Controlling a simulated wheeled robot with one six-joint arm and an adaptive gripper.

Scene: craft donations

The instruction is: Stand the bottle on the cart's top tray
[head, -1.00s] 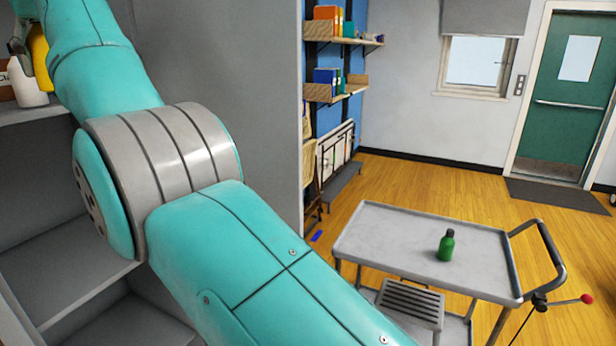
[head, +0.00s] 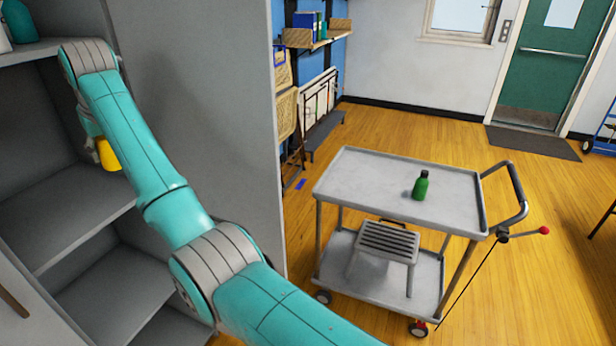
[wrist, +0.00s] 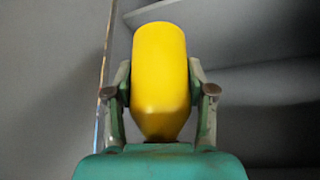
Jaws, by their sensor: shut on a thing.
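My gripper (wrist: 160,88) is shut on a yellow bottle (wrist: 159,60), with one finger on each side of its body. The bottle narrows toward my palm, and its cap is not seen. In the head view the yellow bottle (head: 108,154) shows at the far left, below my wrist and in front of the grey shelf unit. My gripper is partly hidden by my arm there. The cart's top tray (head: 365,180) is grey, with a raised rim, and stands well to the right, apart from my gripper. A green bottle (head: 421,186) with a dark cap stands upright on it.
The grey shelf unit (head: 195,110) has a tall side panel between my gripper and the cart. A step stool (head: 388,243) stands on the cart's lower tray. The cart's handle (head: 512,190) is at its right end. Much of the top tray is bare.

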